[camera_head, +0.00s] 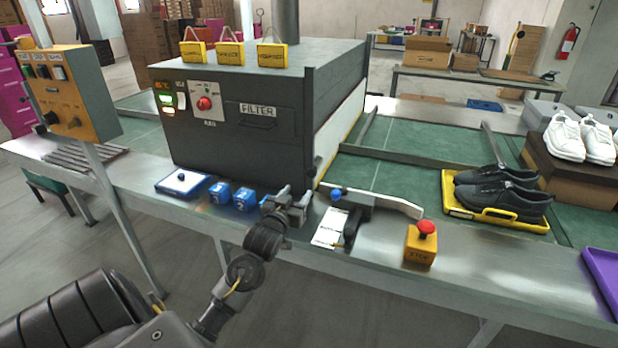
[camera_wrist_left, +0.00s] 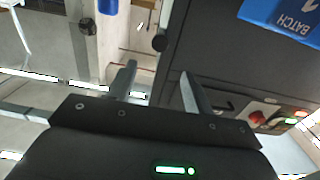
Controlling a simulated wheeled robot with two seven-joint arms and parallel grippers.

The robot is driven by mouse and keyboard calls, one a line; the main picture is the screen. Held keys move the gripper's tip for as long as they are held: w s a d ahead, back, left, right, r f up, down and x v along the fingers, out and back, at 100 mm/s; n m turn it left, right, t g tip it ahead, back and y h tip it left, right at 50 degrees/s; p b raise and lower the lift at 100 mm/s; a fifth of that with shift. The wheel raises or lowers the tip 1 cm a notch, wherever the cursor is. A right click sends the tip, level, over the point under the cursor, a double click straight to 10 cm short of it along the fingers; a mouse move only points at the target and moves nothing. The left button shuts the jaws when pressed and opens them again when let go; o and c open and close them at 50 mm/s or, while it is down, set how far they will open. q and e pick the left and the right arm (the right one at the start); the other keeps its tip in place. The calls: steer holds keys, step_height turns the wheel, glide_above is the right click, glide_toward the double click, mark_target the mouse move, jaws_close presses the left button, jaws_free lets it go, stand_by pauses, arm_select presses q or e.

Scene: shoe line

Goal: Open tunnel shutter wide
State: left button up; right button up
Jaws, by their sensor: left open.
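The tunnel is a dark grey box (camera_head: 235,125) on the steel bench, with a FILTER label on its front. Its right end shows a pale panel (camera_head: 343,128) with a yellow edge, seen at a steep angle; I cannot tell how far the shutter is open. My left gripper (camera_head: 293,201) is in front of and below this corner. Its two fingers (camera_wrist_left: 157,82) are apart with nothing between them.
Blue blocks (camera_head: 244,200) and a white-topped blue tray (camera_head: 182,183) lie left of my gripper. A white-handled device (camera_head: 385,203) and a yellow stop box (camera_head: 420,250) stand to the right. Black shoes (camera_head: 500,195) sit on a yellow tray (camera_head: 458,209) on the green belt (camera_head: 400,180).

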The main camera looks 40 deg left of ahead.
mark_target(310, 174)
arm_select(q)
steer(key=x, duration=1)
steer(key=shift+w+a, duration=0.1)
steer(key=shift+w, duration=0.1)
jaws_close()
